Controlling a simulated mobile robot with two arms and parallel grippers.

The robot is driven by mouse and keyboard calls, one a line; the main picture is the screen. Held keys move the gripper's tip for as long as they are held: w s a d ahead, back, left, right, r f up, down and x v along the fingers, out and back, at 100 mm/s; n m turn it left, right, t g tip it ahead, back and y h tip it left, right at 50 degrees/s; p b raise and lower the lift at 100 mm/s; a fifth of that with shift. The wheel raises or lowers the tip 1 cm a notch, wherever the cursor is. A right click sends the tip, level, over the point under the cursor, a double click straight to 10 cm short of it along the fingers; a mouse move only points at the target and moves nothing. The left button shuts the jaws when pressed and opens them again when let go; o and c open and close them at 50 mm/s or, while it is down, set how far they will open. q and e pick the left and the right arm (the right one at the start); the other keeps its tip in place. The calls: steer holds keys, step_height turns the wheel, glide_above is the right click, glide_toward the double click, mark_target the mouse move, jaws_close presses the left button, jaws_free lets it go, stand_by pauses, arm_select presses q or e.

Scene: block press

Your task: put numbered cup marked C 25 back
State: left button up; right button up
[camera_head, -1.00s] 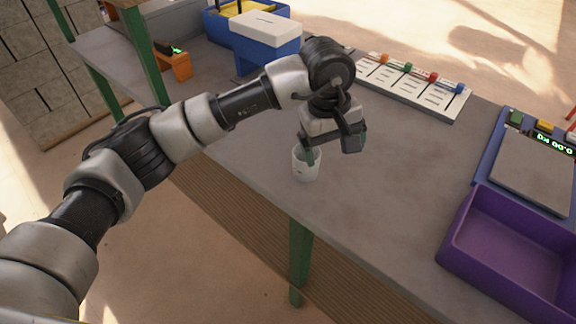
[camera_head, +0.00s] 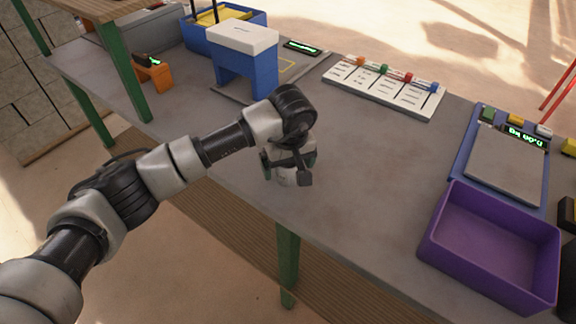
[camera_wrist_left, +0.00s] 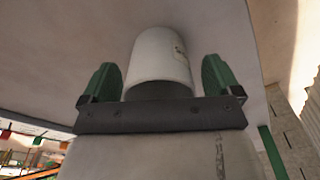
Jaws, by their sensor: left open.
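A white cup (camera_wrist_left: 162,58) with small dark marking on its side shows in the left wrist view, between the two green fingertips of my left gripper (camera_head: 285,172). The marking is too small and angled to read. My left gripper is open, one finger on each side of the cup, with a visible gap at least on the right side. In the head view the gripper is low over the grey table near its front edge and mostly hides the cup. My right gripper is not in view.
A purple bin (camera_head: 490,245) and a scale (camera_head: 507,165) stand at the right. A white card board with coloured tabs (camera_head: 385,88) lies behind the gripper. A blue stand with a white top (camera_head: 246,60) and a blue tray (camera_head: 192,35) are further back. Table between is clear.

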arm_select(q)
steer(key=shift+f, duration=0.25)
steer(key=c, duration=1)
steer(key=shift+r, duration=0.1)
steer(key=shift+c, duration=0.2)
